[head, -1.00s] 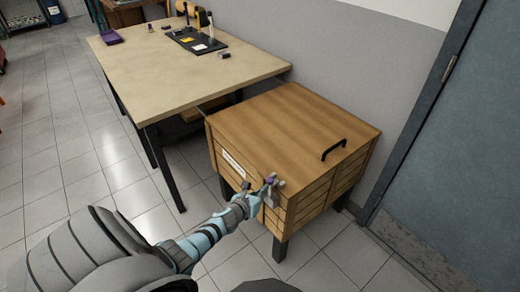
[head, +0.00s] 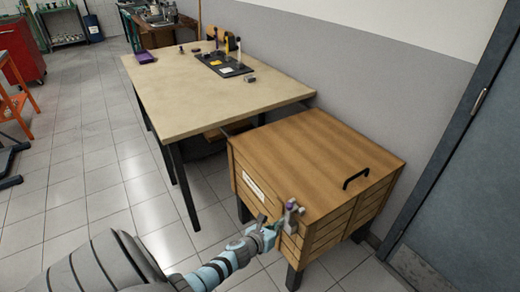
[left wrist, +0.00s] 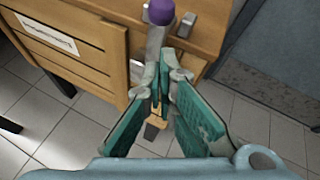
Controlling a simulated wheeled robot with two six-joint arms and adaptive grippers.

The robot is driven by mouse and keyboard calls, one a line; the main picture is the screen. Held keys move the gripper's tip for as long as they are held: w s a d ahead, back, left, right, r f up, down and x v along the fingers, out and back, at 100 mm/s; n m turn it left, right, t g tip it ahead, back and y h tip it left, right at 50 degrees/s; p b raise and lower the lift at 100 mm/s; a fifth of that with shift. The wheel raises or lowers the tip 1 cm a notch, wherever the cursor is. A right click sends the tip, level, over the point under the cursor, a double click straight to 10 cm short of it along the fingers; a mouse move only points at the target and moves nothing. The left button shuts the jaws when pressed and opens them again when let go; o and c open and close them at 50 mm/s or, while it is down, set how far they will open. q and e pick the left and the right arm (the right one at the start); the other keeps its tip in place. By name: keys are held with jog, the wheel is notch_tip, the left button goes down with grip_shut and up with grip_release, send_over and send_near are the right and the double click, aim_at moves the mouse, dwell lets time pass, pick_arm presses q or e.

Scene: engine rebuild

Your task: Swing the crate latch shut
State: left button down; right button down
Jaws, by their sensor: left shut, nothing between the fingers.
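The wooden crate (head: 318,160) stands on dark legs, its lid lying flat and closed. On its front face, near the lid edge, is a grey latch (head: 289,215) with a purple knob at its upper end. In the left wrist view the latch's purple knob (left wrist: 160,12) is at the top, and its grey lever runs down toward my fingers. My left gripper (head: 270,232) is shut and empty, just below and left of the latch. Its teal fingers (left wrist: 166,72) converge beside the lever's lower part; whether they touch it I cannot tell. My right gripper is out of view.
A small grey block (left wrist: 187,25) sits on the crate beside the knob. A black handle (head: 356,178) rises from the lid. A workbench (head: 215,90) stands behind left, the grey wall and door (head: 465,160) to the right.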

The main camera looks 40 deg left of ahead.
pick_arm(q)
jog(key=p+v, duration=0.3)
jog(key=v, duration=0.7)
jog(key=shift+r, duration=0.5)
jog(key=shift+s+d, duration=0.1)
jog(key=s+a+f+n+g+y, duration=0.15)
jog(key=s+f+n+g, duration=0.45)
jog(key=s+f+n, duration=1.2)
jog(key=s+d+f+n+g+h, duration=0.1)
jog(key=s+d+f+n+g, duration=0.2)
jog(key=s+n, duration=0.4)
jog(key=s+d+f+n+g+h, duration=0.1)
jog(key=s+d+f+n, duration=0.3)
jog(key=s, duration=0.5)
jog(key=d+n+g, duration=0.1)
jog(key=d+n, duration=0.1)
jog(key=n, duration=0.1)
jog(key=shift+d+f+g, duration=0.25)
jog(key=shift+f+g, duration=0.1)
jog(key=shift+g, duration=0.05)
